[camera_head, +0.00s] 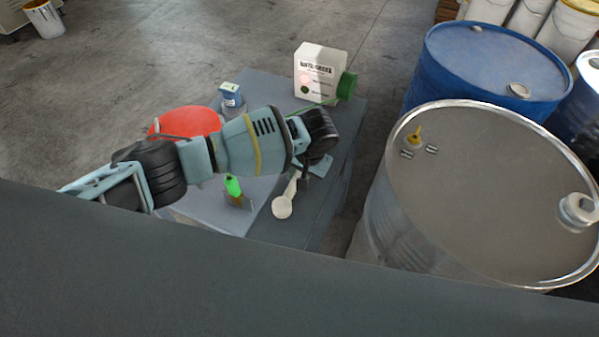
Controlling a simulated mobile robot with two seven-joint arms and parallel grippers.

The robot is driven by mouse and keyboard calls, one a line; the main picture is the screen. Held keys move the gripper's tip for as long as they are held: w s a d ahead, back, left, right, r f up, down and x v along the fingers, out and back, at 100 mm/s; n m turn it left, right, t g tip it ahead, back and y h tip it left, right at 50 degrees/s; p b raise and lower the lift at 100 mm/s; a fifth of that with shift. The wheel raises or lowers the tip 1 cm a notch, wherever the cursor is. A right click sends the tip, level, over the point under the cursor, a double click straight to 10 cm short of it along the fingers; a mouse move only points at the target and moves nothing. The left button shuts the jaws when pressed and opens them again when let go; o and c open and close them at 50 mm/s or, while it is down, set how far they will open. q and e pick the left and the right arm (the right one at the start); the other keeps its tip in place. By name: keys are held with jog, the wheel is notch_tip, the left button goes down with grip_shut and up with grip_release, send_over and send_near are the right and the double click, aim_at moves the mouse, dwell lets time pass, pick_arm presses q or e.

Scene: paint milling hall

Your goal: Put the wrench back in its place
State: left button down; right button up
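My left arm reaches in from the left over a low grey table (300,235). My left gripper (307,182) is at the table's right part, seen from above and mostly hidden by its own wrist, so I cannot tell whether its fingers are open or shut. A pale, round-ended piece with a narrow handle (282,207) shows just below the gripper. It looks like a scoop, and I cannot tell whether the gripper touches it. I cannot make out a wrench for certain. My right gripper is not in view.
On the table are a white jug with a green cap (320,73), a small blue-topped bottle (231,97), a red round item (188,121) and a small green-topped item (233,187). A steel drum (480,190) and a blue drum (485,65) stand at right.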

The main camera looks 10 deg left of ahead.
pick_arm(q)
jog(key=shift+f, duration=0.2)
dwell(0.4)
jog(key=c, duration=1.2)
grip_release()
jog(key=shift+c, duration=0.2)
jog(key=shift+o, duration=0.4)
